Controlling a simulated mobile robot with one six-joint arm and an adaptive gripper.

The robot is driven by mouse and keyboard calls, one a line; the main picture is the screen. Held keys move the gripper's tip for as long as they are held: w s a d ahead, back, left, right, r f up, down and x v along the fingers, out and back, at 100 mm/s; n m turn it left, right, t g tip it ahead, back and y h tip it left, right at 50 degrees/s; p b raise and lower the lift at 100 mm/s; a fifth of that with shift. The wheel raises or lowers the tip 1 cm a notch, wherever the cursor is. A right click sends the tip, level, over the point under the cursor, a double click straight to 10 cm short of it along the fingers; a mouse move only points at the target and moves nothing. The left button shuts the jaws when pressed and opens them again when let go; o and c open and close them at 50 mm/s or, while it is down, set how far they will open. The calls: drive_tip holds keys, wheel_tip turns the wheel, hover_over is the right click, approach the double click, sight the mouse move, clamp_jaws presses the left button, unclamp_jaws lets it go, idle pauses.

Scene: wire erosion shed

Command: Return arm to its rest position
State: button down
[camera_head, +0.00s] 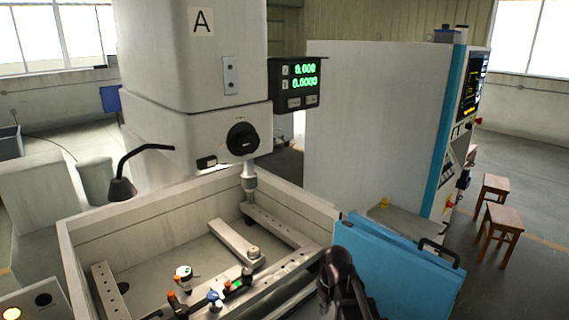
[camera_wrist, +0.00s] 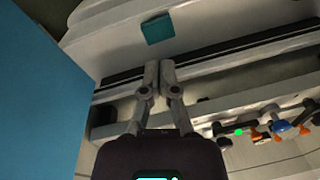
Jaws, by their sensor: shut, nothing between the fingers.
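My gripper (camera_head: 338,258) is at the front right of the machine's tank (camera_head: 85,222) in the head view, beside the blue panel. In the wrist view my gripper (camera_wrist: 159,68) has its two fingers together, with nothing between them. The fingers point toward the tank's long rails and pale wall. The lower part of my arm runs out of the bottom of the head view.
A blue panel with a dark handle (camera_head: 400,268) stands close to my gripper's right; it fills the left of the wrist view (camera_wrist: 45,95). Clamps and a small green-lit device (camera_head: 237,284) sit in the tank. A lamp (camera_head: 122,188) overhangs its left. Stools (camera_head: 503,220) stand far right.

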drive_tip(key=s+d+f+m+h, duration=0.1)
drive_tip(key=s+d+m, duration=0.4)
drive_tip(key=s, duration=0.1)
drive_tip(key=shift+d+m+b, duration=0.3)
drive_tip(key=shift+m+b, duration=0.05)
drive_tip(key=shift+m, duration=0.05)
